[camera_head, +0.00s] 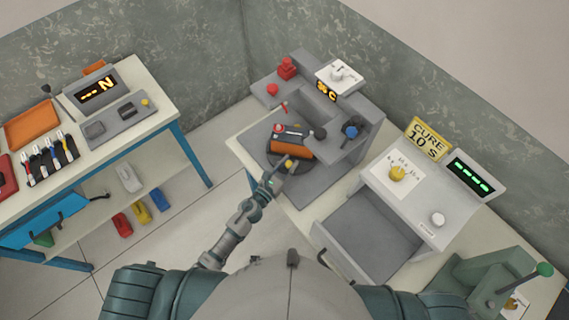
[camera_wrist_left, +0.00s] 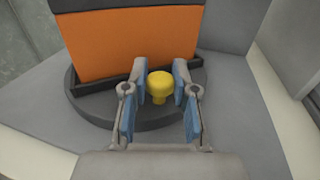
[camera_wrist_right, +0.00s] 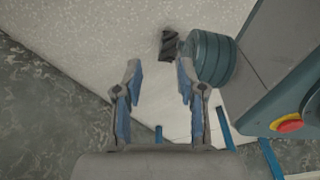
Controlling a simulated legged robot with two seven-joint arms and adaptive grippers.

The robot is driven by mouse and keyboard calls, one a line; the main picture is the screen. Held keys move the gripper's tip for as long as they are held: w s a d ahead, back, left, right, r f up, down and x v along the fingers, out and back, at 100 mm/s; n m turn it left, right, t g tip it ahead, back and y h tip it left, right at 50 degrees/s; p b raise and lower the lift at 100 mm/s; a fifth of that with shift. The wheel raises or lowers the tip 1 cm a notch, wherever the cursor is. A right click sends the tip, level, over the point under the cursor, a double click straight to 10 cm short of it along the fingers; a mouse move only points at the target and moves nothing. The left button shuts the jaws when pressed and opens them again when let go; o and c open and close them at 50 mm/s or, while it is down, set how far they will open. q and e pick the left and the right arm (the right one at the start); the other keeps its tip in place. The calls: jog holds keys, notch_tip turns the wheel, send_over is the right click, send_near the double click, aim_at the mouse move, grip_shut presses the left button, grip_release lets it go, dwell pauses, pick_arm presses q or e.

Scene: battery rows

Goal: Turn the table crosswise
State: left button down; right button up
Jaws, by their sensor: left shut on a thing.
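A dark round turntable (camera_head: 272,159) sits on the grey bench fixture; it also shows in the left wrist view (camera_wrist_left: 88,108). An orange and dark battery block (camera_head: 293,148) lies in its tray and fills the top of the left wrist view (camera_wrist_left: 120,45). A yellow knob (camera_wrist_left: 159,80) stands at the turntable's near edge. My left gripper (camera_head: 284,170) is at this knob, its blue-padded fingers on either side, shut on it. My right gripper (camera_wrist_right: 158,75) is open and empty in the right wrist view; it is hidden in the head view.
A side table (camera_head: 150,85) with tools stands left.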

pick_arm(q)
jog(key=shift+w+a+r, duration=0.1)
jog(key=shift+w+r, duration=0.15)
jog(key=shift+r, duration=0.15)
pick_arm(e)
jog(key=shift+a, duration=0.2)
pick_arm(q)
jog(key=c, duration=1.2)
grip_release()
jog(key=shift+w+f, duration=0.1)
jog(key=shift+f, duration=0.15)
pick_arm(e)
jog(key=shift+s+a, duration=0.15)
jog(key=shift+a, duration=0.35)
pick_arm(q)
jog(key=shift+s+f, duration=0.1)
jog(key=shift+s, duration=0.2)
jog(key=v, duration=1.1)
jog(key=shift+s+a, duration=0.2)
pick_arm(e)
jog(key=shift+d, duration=0.3)
